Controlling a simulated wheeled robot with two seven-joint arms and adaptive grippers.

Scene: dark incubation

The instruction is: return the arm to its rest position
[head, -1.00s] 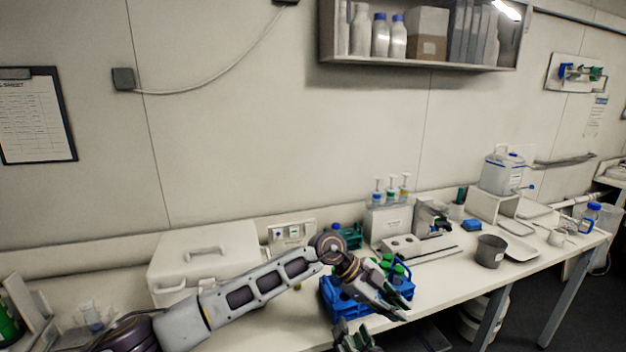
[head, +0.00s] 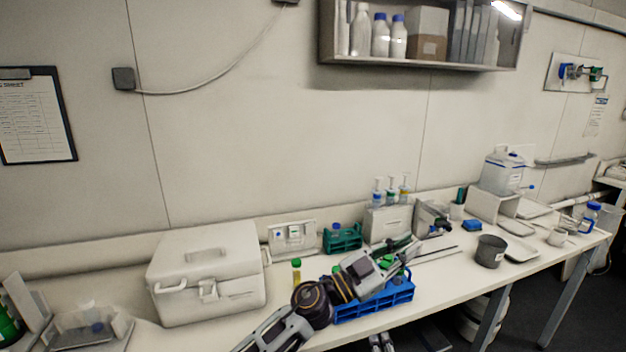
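My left arm comes in from the bottom, left of centre. My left gripper (head: 408,250) reaches up and to the right, in front of or over the blue rack (head: 375,307) on the bench. Its fingers are small and foreshortened, and I cannot tell their gap. I see nothing held in them. The arm and gripper cover the rack's left and back parts, where a little green shows. Two small light prongs at the bottom edge may be my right gripper (head: 381,343); its state is unclear.
A white cooler box (head: 207,275) stands left of the arm. A green-capped tube (head: 296,271) stands just behind the arm. A teal rack (head: 342,239), a white dispenser stand (head: 388,222) and a grey beaker (head: 490,252) are on the bench (head: 440,285). A shelf (head: 420,64) hangs above.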

